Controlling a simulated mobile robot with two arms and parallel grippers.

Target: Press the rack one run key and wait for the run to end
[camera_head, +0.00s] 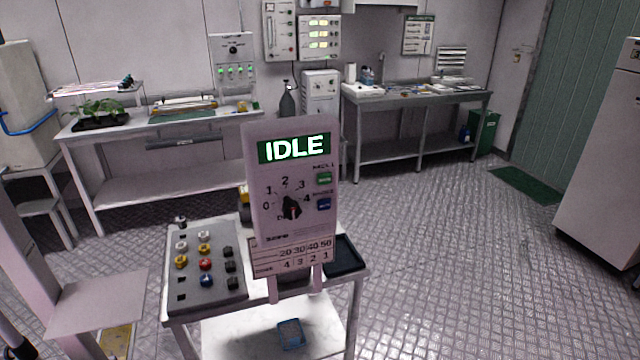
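A pale upright control panel (262,190) stands on a small table in the middle of the view. Its display (294,148) reads IDLE in white on green. Below it is a black dial (291,208) ringed by numbers 0 to 4; its exact setting is hard to read. To the dial's right are a green key (324,179) and, under it, a blue key (324,204). The small label above the green key looks like "RACK 1"; the label above the blue key is too blurred to read. Neither of my grippers can be made out.
The small table (190,313) also holds a grey board (214,290) with coloured knobs and a dark tray (345,257). A blue tray (291,333) lies on its lower shelf. Benches line the back wall. The floor (450,260) to the right is clear up to a white cabinet (605,170).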

